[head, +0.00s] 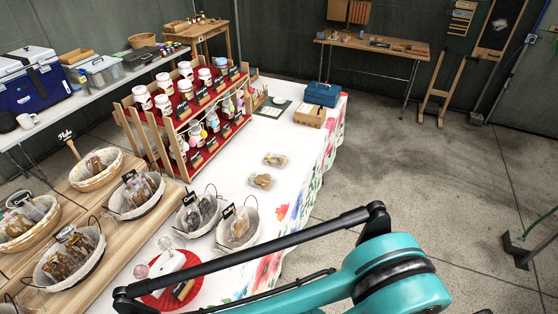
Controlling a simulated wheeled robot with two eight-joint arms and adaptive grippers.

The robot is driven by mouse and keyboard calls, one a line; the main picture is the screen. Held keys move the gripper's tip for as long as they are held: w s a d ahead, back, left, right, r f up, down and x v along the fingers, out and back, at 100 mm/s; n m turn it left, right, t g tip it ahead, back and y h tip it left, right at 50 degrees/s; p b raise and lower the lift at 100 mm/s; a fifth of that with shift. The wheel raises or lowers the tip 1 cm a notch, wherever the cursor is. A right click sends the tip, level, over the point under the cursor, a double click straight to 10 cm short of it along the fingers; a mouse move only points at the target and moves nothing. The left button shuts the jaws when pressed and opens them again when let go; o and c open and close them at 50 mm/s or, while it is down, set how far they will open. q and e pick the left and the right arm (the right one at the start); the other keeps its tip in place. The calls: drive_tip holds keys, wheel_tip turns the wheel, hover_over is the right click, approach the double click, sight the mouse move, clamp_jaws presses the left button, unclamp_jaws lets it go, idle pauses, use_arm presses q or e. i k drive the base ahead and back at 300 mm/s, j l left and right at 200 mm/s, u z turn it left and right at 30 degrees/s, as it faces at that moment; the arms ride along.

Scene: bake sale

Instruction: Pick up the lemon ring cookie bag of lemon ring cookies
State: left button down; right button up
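Two small clear bags of tan cookies lie on the white flowered tablecloth, a farther bag (275,160) and a nearer bag (261,181). More bagged cookies sit in several cloth-lined baskets at the left, including one with a pale bag (240,226) and one with brown bags (197,213). The labels are too small to read, so I cannot tell which bag holds lemon ring cookies. A teal and black arm of mine crosses the lower right and hides the near part of the table. Neither gripper shows.
A wooden tiered rack (182,165) of jars stands on the white tablecloth (315,152). A blue box (322,94) and a wooden box (309,115) are at the far end. A red round tray (158,301) lies near the front. Open floor (420,180) is at the right.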

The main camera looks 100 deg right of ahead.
sight(277, 159)
drive_tip(key=z, duration=3.4)
drive_tip(key=i+l+z, duration=0.15)
drive_tip(key=i+z, duration=0.55)
drive_tip(key=i, duration=0.2)
drive_tip(key=i+z, duration=0.3)
drive_tip(key=i, duration=0.15)
